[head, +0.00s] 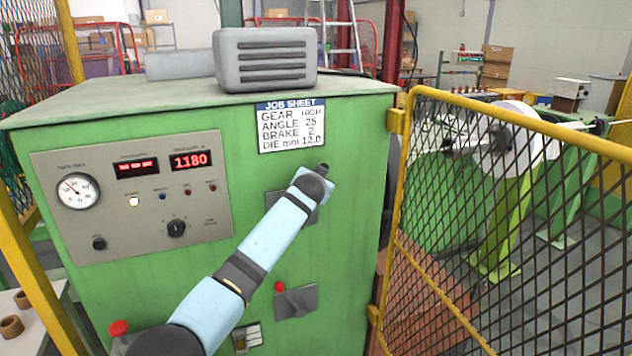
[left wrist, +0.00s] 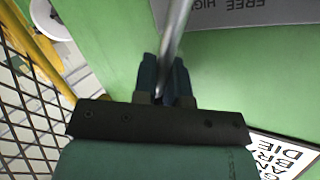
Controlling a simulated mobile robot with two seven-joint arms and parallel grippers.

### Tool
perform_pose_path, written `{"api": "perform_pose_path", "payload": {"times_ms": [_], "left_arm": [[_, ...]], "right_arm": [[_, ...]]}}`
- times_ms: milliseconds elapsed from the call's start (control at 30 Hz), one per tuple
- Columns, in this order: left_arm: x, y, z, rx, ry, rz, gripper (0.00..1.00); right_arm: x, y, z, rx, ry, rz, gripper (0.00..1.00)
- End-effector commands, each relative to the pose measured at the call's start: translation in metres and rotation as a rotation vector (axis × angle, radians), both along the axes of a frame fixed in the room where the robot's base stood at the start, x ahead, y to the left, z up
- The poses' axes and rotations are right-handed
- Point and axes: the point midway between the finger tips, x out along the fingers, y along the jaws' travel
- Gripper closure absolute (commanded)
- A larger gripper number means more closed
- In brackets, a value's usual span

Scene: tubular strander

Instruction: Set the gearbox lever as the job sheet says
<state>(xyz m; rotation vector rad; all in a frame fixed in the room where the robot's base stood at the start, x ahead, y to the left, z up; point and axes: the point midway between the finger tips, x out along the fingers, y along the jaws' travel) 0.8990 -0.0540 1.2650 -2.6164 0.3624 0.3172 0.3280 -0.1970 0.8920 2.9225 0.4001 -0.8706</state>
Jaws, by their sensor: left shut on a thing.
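The job sheet (head: 291,126) is on the upper right of the green cabinet's front and reads GEAR HIGH, ANGLE 25, BRAKE 2, DIE mm 12.0. Below it, a grey lever plate (head: 277,198) is partly hidden by my left arm. My left gripper (head: 322,171) is at this plate. The plate (left wrist: 215,12) there shows the words FREE and HIGH at the top edge. The lever's exact setting cannot be told.
A yellow-framed mesh guard (head: 500,215) stands close on the right. A second lever plate with a red knob (head: 280,286) is lower on the cabinet (head: 345,240). A control panel (head: 130,197) with gauge and displays is on the left. Another red knob (head: 118,328) is at bottom left.

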Motion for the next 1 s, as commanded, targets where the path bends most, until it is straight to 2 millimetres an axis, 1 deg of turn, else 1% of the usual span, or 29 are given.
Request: {"api": "perform_pose_path", "payload": {"times_ms": [33, 167, 200, 267, 533, 667, 767, 867, 1000], "left_arm": [[0.0, -0.001, 0.003, 0.004, -0.005, -0.001, 1.0], [0.0, 0.0, 0.003, 0.004, -0.005, -0.001, 1.0], [0.0, -0.001, 0.003, 0.004, -0.005, -0.001, 0.78], [0.0, 0.0, 0.003, 0.003, -0.005, -0.001, 0.65], [0.0, 0.0, 0.001, 0.002, -0.002, 0.0, 0.64], [-0.004, 0.001, 0.002, 0.0, -0.002, 0.0, 0.64], [-0.011, 0.002, 0.004, 0.0, -0.003, -0.001, 0.64], [-0.023, 0.005, 0.006, 0.0, -0.002, 0.0, 0.64], [-0.046, 0.009, 0.013, -0.001, -0.003, -0.001, 0.64]], "right_arm": [[-0.001, 0.0, -0.001, -0.001, 0.002, 0.0, 0.57], [-0.001, 0.0, -0.002, -0.001, 0.005, 0.0, 0.57], [-0.002, 0.0, -0.002, -0.001, 0.005, 0.0, 0.57], [-0.002, 0.0, -0.002, -0.001, 0.006, 0.001, 0.57], [-0.002, 0.0, -0.002, -0.002, 0.006, 0.0, 0.57], [-0.002, 0.0, -0.003, -0.001, 0.005, 0.0, 0.57], [-0.001, 0.0, -0.003, -0.001, 0.003, 0.0, 0.57], [-0.001, 0.0, -0.004, 0.0, 0.003, 0.001, 0.57], [-0.001, 0.0, -0.007, 0.001, 0.003, 0.0, 0.57]]}}
